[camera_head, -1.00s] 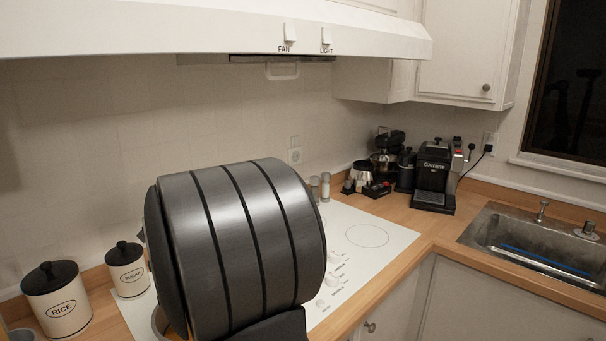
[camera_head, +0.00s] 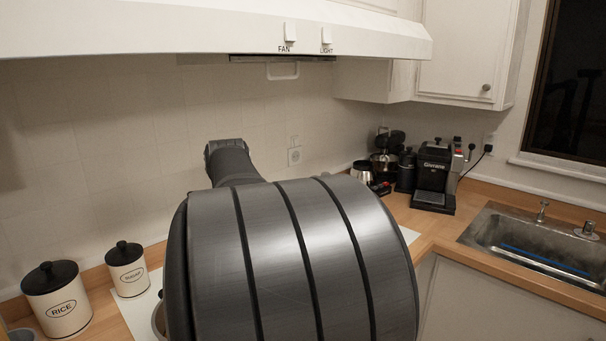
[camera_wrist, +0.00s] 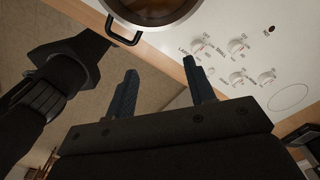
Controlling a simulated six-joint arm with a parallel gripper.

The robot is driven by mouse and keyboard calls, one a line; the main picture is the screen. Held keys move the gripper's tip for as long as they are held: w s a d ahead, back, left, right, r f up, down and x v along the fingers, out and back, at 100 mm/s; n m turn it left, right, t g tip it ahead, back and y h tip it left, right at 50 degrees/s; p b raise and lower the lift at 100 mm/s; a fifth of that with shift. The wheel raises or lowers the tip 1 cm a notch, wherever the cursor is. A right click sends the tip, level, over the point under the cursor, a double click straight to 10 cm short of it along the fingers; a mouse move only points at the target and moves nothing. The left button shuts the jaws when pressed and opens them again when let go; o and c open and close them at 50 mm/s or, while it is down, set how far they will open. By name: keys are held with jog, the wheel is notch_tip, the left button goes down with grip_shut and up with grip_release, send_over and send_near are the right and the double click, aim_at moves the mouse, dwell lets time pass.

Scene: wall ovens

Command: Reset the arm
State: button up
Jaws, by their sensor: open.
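My gripper (camera_wrist: 160,66) shows in the wrist view with its two dark fingers apart and nothing between them. It hangs over the front edge of the counter, with the floor and the white cooktop (camera_wrist: 225,25) beyond it. In the head view, my large grey arm link fills the lower middle and hides most of the cooktop. I cannot make out the gripper's fingers in the head view.
A pot (camera_wrist: 168,18) with a black handle sits on the cooktop near the knobs (camera_wrist: 238,48). Rice (camera_head: 58,298) and sugar (camera_head: 127,268) canisters stand at left. A coffee machine (camera_head: 435,175) and sink (camera_head: 535,245) are at right. The range hood (camera_head: 200,28) overhangs above.

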jog(key=w+f, duration=0.6)
jog(key=w, duration=0.7)
jog(key=w+f, duration=0.5)
jog(key=w, duration=0.8)
jog(key=shift+f+m, duration=0.4)
jog(key=shift+d, duration=0.15)
jog(key=s+r, duration=0.9)
jog(key=s, duration=0.4)
jog(key=shift+s+d+r, duration=0.2)
jog(key=shift+d, duration=0.1)
